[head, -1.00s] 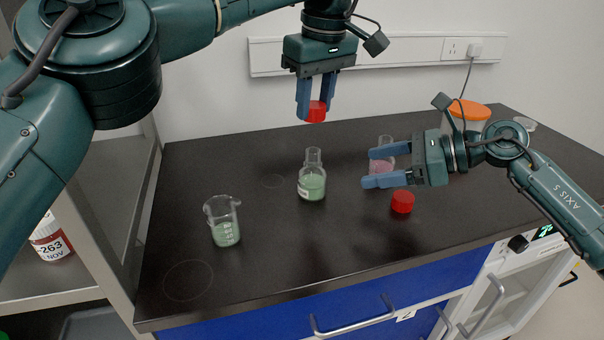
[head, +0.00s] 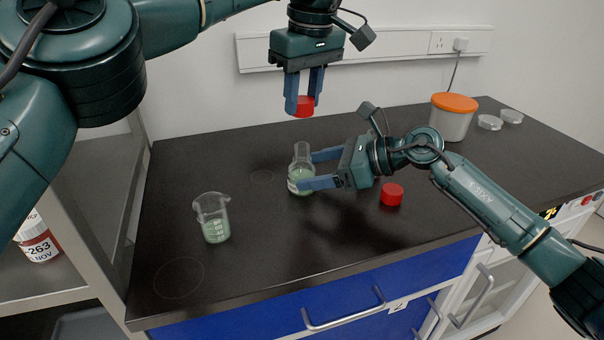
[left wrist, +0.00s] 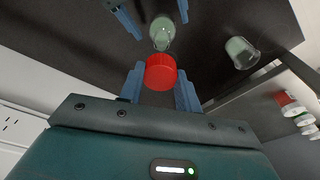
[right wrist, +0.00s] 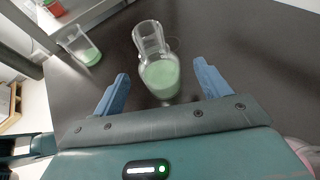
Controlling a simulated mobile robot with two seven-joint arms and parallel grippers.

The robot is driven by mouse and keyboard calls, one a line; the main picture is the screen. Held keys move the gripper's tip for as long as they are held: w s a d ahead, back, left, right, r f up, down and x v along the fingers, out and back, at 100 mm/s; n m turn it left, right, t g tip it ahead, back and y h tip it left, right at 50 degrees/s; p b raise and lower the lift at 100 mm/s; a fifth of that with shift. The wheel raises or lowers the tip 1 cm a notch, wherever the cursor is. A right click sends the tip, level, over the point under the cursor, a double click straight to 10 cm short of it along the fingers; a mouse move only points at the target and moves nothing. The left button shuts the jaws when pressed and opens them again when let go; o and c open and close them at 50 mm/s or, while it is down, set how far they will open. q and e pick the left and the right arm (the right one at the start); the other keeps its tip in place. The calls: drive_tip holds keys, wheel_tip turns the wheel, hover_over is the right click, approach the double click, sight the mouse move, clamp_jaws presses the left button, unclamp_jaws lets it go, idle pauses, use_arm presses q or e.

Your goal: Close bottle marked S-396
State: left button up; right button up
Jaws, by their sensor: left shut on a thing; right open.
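A clear bottle with green liquid (head: 301,166) stands upright and uncapped on the dark bench; its label is too small to read. It also shows in the right wrist view (right wrist: 158,70) and the left wrist view (left wrist: 162,32). My left gripper (head: 304,104) is shut on a red cap (head: 303,108), held above the bottle and apart from it. The cap fills the space between the fingers in the left wrist view (left wrist: 160,72). My right gripper (head: 318,170) is open, low over the bench, its fingers reaching around the bottle's sides from the right.
A second red cap (head: 391,194) lies on the bench right of the bottle. A beaker with green liquid (head: 213,218) stands to the left. An orange-lidded tub (head: 453,117) and glass dishes (head: 489,122) are at the back right. The front left of the bench is clear.

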sight(300, 144)
drive_tip(key=shift+x, duration=1)
drive_tip(key=shift+c, duration=0.4)
drive_tip(key=c, duration=1.4)
use_arm(q)
drive_tip(key=shift+f, duration=2.5)
